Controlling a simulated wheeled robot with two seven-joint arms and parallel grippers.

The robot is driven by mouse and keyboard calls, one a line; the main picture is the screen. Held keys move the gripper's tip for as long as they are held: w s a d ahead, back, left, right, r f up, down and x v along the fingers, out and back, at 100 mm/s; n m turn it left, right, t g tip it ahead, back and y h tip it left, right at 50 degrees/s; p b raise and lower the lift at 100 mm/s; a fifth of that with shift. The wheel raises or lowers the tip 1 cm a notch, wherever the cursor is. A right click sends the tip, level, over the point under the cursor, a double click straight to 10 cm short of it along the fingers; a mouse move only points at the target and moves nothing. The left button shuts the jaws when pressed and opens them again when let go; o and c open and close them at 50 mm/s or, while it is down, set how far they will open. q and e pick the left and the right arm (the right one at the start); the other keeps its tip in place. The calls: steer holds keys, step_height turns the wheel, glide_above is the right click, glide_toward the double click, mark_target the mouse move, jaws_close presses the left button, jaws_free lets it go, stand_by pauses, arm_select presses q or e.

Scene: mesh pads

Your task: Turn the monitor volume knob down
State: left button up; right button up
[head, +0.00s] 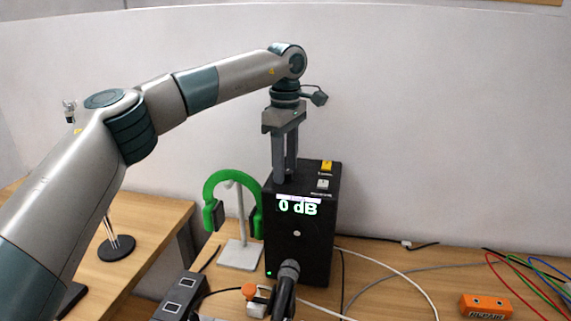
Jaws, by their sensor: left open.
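My left gripper (285,178) points straight down over the left part of the box's top, fingers open, with the tips at or just above the top surface. I cannot make out the volume knob clearly; any knob between or behind the fingertips is hidden by them. A yellow button (327,166) and a pale button (323,184) sit on the right part of the top. My right gripper is not in view.
Green headphones (221,180) hang on a stand just left of the box. A dark microphone (288,274) stands in front of it. An orange block (486,306) and several coloured cables lie at right. A pale wall rises behind.

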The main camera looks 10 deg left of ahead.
arm_select(q)
steer(key=shift+c, duration=0.3)
steer(key=c, duration=1)
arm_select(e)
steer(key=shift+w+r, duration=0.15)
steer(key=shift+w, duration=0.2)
